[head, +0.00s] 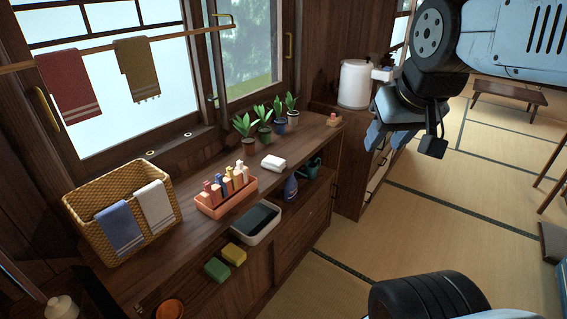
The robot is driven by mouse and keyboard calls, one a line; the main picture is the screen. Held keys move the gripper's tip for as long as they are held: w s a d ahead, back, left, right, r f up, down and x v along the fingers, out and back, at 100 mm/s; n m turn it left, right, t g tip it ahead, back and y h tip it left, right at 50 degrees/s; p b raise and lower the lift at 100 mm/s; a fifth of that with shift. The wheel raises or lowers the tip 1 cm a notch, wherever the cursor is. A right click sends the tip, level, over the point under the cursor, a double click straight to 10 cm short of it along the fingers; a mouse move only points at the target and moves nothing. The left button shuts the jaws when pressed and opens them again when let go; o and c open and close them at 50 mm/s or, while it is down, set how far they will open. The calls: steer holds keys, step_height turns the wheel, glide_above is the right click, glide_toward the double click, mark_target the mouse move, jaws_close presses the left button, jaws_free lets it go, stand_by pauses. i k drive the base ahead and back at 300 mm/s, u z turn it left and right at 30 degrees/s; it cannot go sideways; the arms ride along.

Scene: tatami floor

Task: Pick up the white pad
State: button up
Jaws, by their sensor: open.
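A small white pad (273,163) lies flat on the dark wooden counter (222,219), between the potted plants and the orange rack. My gripper (384,138) hangs at the upper right, well to the right of the pad and apart from it.
An orange rack (226,206) with several coloured bottles stands left of the pad. Several potted plants (265,132) stand behind it. A grey-white basin (257,237), a blue bottle (290,188) and sponges (217,269) are near the front. A woven basket (88,224) with towels is left.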

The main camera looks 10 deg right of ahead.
mark_target(271, 162)
steer(key=u, duration=0.15)
steer(key=i, duration=0.9)
steer(key=z, duration=0.1)
